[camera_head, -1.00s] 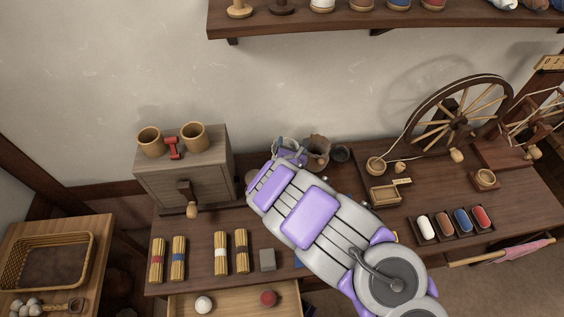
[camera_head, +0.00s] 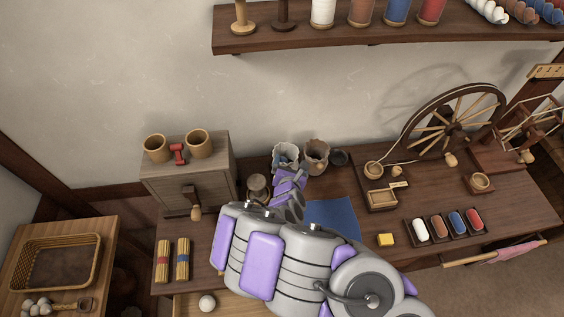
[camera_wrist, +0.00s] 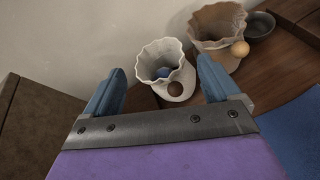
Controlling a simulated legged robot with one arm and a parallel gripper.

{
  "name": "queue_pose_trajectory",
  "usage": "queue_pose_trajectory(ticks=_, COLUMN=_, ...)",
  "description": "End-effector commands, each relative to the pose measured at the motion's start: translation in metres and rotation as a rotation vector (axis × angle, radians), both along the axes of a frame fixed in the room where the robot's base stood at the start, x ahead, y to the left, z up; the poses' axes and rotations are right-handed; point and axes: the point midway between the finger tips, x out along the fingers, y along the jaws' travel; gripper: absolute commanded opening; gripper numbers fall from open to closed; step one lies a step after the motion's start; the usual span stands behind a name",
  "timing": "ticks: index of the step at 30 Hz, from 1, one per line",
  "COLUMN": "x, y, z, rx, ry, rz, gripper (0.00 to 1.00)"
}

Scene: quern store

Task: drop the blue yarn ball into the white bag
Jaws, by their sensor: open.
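The white bag (camera_head: 286,153) stands open-topped at the back of the table, against the wall. I see no other blue ball. My gripper (camera_wrist: 160,85) is open and empty, its two blue fingers spread on either side of the bag in the picture. In the head view my arm hides the fingers.
A brown bag (camera_head: 316,153) stands close to the right of the white bag, with a dark bowl (camera_head: 339,157) beyond. A drawer cabinet (camera_head: 188,175) is on the left. A blue cloth (camera_head: 333,215) lies on the table. A shelf (camera_head: 400,36) overhangs behind.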

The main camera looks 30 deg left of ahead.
Motion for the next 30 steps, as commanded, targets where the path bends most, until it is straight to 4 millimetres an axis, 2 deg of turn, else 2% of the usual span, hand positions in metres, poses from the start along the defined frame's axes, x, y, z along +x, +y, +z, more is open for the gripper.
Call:
queue_pose_trajectory(ticks=15, x=-0.055, y=-0.028, z=0.025, rx=-0.006, ry=0.001, rz=0.003, gripper=0.90)
queue_pose_trajectory(ticks=22, x=-0.066, y=-0.035, z=0.028, rx=-0.003, ry=0.003, rz=0.001, gripper=0.90)
queue_pose_trajectory(ticks=30, x=-0.068, y=-0.036, z=0.028, rx=-0.002, ry=0.002, rz=0.000, gripper=0.90)
